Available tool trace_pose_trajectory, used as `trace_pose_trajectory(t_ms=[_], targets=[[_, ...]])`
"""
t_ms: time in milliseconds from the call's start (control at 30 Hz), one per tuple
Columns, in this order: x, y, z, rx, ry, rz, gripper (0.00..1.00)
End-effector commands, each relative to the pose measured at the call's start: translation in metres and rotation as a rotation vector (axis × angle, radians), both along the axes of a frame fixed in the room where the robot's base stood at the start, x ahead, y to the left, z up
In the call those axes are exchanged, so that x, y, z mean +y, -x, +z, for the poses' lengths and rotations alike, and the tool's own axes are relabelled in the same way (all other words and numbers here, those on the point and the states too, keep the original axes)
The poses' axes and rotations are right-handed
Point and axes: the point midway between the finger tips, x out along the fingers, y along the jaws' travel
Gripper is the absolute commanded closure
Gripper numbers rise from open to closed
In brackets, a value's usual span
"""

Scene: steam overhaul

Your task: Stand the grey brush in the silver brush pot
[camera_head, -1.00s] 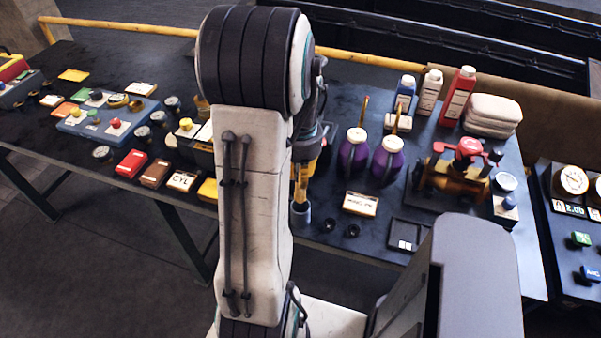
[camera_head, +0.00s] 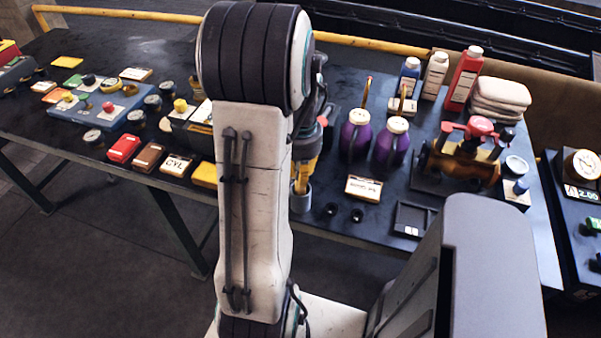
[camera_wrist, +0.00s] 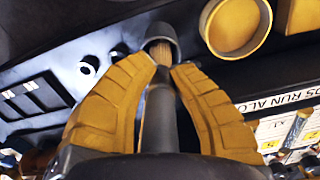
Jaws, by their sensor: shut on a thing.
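My gripper (camera_wrist: 165,68) is shut on the grey brush (camera_wrist: 158,118), its yellow fingers on either side of it. The brush's tan bristles show past the fingertips in the wrist view, in line with the mouth of the silver brush pot (camera_wrist: 159,31). I cannot tell whether the bristles are inside the pot or just above it. In the head view the pot (camera_head: 301,202) stands near the bench's front edge, with my gripper (camera_head: 305,166) directly above it. My arm hides part of the gripper and the brush there.
Two small black round parts (camera_head: 344,213) lie right of the pot, with a white-labelled box (camera_head: 363,188) behind them. Purple bottles (camera_head: 391,146) stand farther back. A black tray (camera_head: 411,218) lies farther right. A round yellow-brown container (camera_wrist: 236,24) is near the pot in the wrist view.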

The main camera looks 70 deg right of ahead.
Motion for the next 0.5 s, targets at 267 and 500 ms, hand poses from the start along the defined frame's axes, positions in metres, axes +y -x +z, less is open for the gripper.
trace_pose_trajectory(t_ms=[267,500], targets=[[-0.0001,0.0000,-0.0031,0.000,0.000,0.000,1.00],[-0.0001,0.0000,-0.0029,0.000,0.000,0.000,0.74]])
